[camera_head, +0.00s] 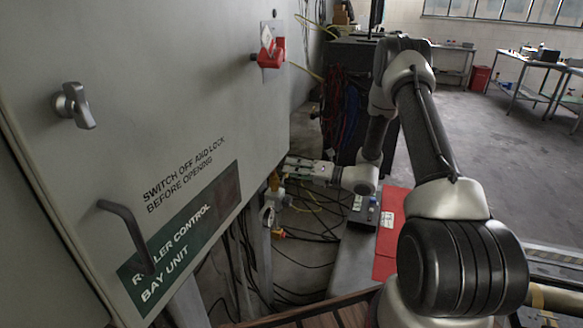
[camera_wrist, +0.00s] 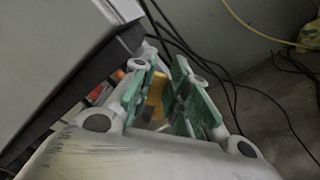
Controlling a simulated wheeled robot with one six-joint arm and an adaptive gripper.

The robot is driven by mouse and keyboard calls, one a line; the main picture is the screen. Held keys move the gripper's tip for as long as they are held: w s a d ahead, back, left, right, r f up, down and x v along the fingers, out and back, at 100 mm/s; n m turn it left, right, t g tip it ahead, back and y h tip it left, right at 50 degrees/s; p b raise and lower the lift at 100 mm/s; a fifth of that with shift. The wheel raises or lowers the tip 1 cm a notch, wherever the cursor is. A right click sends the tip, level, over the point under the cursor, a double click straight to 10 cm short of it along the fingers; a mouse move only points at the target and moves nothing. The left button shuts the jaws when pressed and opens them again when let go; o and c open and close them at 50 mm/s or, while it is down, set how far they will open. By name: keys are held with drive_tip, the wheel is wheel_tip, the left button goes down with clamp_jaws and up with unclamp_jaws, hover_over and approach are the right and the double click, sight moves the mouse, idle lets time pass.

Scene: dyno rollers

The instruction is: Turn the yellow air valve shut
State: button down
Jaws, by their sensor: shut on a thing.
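The yellow air valve handle (camera_wrist: 156,87) shows in the wrist view between the green-faced fingers of my gripper (camera_wrist: 166,85), which is shut on it. In the head view a small part of the yellow valve (camera_head: 274,182) shows just below the cabinet's lower right corner. My gripper (camera_head: 290,168) reaches in there from the right, at the end of my arm. The fingers hide part of the handle, and its exact angle cannot be told.
The grey control cabinet (camera_head: 150,150) fills the left, with a red switch (camera_head: 271,52), a knob (camera_head: 74,105) and a bar handle (camera_head: 126,235). Loose cables (camera_head: 305,230) hang below it. A red panel (camera_head: 388,235) lies right of the gripper. Open floor (camera_head: 480,130) lies farther right.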

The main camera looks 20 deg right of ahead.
drive_tip(key=shift+w+d+f+m, duration=0.15)
drive_tip(key=shift+f+m, duration=0.5)
drive_tip(key=shift+m, duration=0.55)
drive_tip(key=shift+w+d+f+m, duration=0.2)
drive_tip(key=shift+f+m, duration=0.4)
drive_tip(key=shift+m, duration=0.6)
drive_tip(key=shift+w+d+f+m, duration=0.15)
drive_tip(key=shift+f+m, duration=0.5)
drive_tip(key=shift+m, duration=0.55)
drive_tip(key=shift+f, duration=0.1)
drive_tip(key=c, duration=1.4)
unclamp_jaws()
drive_tip(key=v, duration=1.2)
